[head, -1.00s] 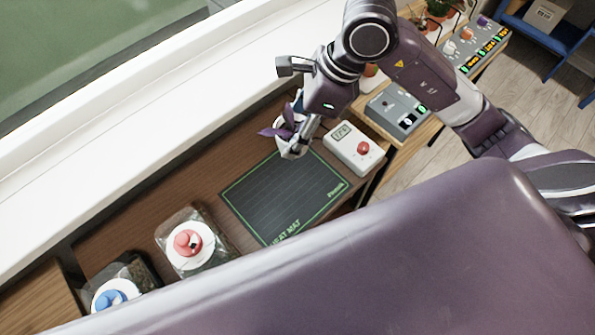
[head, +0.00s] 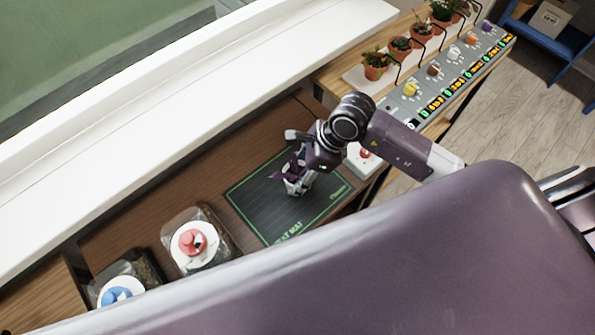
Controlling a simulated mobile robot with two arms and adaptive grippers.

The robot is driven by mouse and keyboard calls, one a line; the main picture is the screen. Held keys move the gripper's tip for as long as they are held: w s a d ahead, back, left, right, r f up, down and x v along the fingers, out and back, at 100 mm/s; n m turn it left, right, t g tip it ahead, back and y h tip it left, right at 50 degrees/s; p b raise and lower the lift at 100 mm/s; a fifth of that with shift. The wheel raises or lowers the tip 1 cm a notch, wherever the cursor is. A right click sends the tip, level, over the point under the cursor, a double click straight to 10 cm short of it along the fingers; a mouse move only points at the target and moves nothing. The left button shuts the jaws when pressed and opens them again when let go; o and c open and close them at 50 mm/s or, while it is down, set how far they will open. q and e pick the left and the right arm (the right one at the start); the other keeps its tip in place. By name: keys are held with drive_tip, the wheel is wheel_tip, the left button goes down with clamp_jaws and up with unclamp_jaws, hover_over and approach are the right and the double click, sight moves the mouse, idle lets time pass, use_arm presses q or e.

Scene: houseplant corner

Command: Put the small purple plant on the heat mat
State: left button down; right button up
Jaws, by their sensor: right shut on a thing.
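The small purple plant (head: 287,172) shows its dark purple leaves at my right gripper (head: 298,180). My right gripper is shut on it, and the fingers hide most of it. Plant and gripper are over the upper part of the heat mat (head: 268,212), a dark mat with a green border on the brown bench. I cannot tell whether the plant touches the mat. My left gripper is not in view.
A white box with a red knob (head: 364,155) stands right of the mat, partly behind my arm. Two jars with a red lid (head: 192,241) and a blue lid (head: 116,292) stand at left. Several potted plants (head: 375,66) and a control panel (head: 452,72) are at upper right.

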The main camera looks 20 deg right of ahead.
drive_tip(key=shift+f, duration=0.2)
drive_tip(key=o, duration=1.3)
drive_tip(key=shift+o, duration=0.2)
drive_tip(key=shift+r, duration=0.15)
drive_tip(key=shift+r, duration=0.2)
drive_tip(key=b+v, duration=0.1)
drive_tip(key=v, duration=1)
drive_tip(key=shift+d+r, duration=0.2)
drive_tip(key=shift+r, duration=0.1)
drive_tip(key=shift+s, duration=0.1)
